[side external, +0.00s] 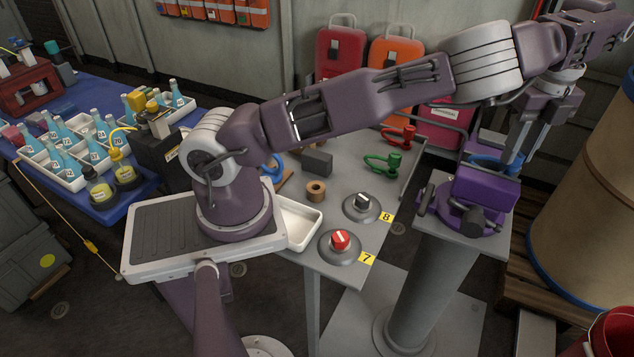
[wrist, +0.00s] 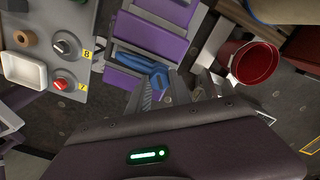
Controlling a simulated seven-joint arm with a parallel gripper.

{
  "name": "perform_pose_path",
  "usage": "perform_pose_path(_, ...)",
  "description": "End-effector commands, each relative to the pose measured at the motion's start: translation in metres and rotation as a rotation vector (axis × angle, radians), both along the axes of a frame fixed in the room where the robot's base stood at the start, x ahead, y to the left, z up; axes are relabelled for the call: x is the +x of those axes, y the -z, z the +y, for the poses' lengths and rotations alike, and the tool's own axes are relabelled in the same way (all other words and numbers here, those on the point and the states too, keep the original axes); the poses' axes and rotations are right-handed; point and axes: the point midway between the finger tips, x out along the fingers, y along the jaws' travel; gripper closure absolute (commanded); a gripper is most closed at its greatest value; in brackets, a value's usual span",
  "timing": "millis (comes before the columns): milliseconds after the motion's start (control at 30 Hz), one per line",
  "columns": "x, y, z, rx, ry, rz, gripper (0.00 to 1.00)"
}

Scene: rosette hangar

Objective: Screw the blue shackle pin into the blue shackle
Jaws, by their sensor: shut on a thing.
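The blue shackle (side external: 484,159) is at the purple vise (side external: 486,186), mostly hidden behind its jaw; its blue body also shows in the wrist view (wrist: 138,64) between the purple jaws. My gripper (side external: 518,158) points down just behind the vise, its fingertips close to the blue shackle. It is shut on a small blue part (wrist: 160,76), which looks like the blue shackle pin. The pin's tip and the shackle's holes are hidden, so I cannot tell how far the pin is in.
The vise stands on a grey pedestal (side external: 428,260). The grey table holds a green shackle (side external: 384,162), a red shackle (side external: 399,136), a red knob (side external: 340,240), a dark knob (side external: 362,203) and a white tray (side external: 299,222). A large barrel (side external: 585,190) and red bucket (wrist: 252,62) stand near the vise.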

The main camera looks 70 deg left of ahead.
Motion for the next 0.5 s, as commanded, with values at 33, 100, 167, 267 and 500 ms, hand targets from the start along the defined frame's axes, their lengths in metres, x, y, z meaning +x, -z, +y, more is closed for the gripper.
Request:
perform_pose_path(33,0.0,-0.0001,0.0,0.0,0.0,0.0,1.0)
perform_pose_path(100,0.0,-0.0002,0.0,0.0,0.004,0.0,1.0)
perform_pose_path(167,0.0001,-0.0002,0.0,0.0,0.051,-0.001,1.0)
perform_pose_path(267,0.0003,-0.0002,-0.0001,-0.002,0.256,-0.002,1.0)
perform_pose_path(500,0.0005,0.0008,-0.0002,-0.001,0.782,-0.002,1.0)
